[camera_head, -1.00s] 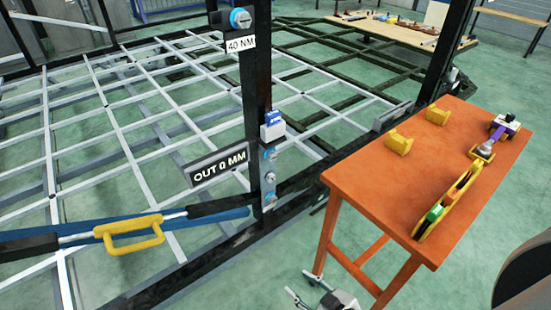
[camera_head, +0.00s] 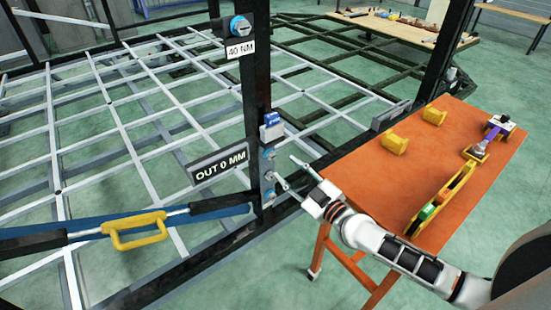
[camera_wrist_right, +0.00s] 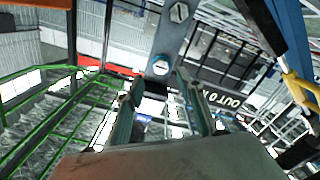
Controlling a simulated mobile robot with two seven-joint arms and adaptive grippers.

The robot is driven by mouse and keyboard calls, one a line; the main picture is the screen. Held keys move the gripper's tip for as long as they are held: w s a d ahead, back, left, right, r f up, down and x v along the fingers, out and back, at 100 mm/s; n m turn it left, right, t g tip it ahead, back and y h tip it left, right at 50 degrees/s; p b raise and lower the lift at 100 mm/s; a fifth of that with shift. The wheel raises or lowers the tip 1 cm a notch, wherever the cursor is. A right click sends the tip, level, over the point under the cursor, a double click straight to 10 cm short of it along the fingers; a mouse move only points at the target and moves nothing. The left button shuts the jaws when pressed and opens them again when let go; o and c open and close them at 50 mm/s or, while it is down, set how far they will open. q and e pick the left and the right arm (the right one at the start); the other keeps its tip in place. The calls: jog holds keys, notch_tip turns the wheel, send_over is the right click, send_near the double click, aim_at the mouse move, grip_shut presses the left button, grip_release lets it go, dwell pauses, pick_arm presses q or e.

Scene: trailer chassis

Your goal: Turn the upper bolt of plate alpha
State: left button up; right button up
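A dark post (camera_head: 257,85) stands upright in the head view. A blue-rimmed bolt (camera_head: 241,26) sits high on it, above a "40 NM" sign (camera_head: 241,48). Lower down are a blue-and-white device (camera_head: 271,127) and small bolt heads (camera_head: 269,176); no lettering marks plate alpha. My right gripper (camera_head: 287,171) is open and empty, its fingers pointing at the lower bolts and apparently a little short of the post. The right wrist view shows the parted fingers (camera_wrist_right: 163,92) with a slotted bolt (camera_wrist_right: 160,66) beyond their gap and another bolt (camera_wrist_right: 180,13) above it. My left gripper is out of view.
An "OUT 0 MM" sign (camera_head: 218,165) juts left of the post. A blue bar with a yellow handle (camera_head: 136,231) crosses at lower left. The orange table (camera_head: 375,185), under my right forearm, holds yellow blocks, a level and a purple-handled tool.

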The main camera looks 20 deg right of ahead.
aim_at(273, 157)
jog(key=x, duration=0.7)
jog(key=shift+a+f+b, duration=0.1)
jog(key=shift+b, duration=0.3)
grip_shut()
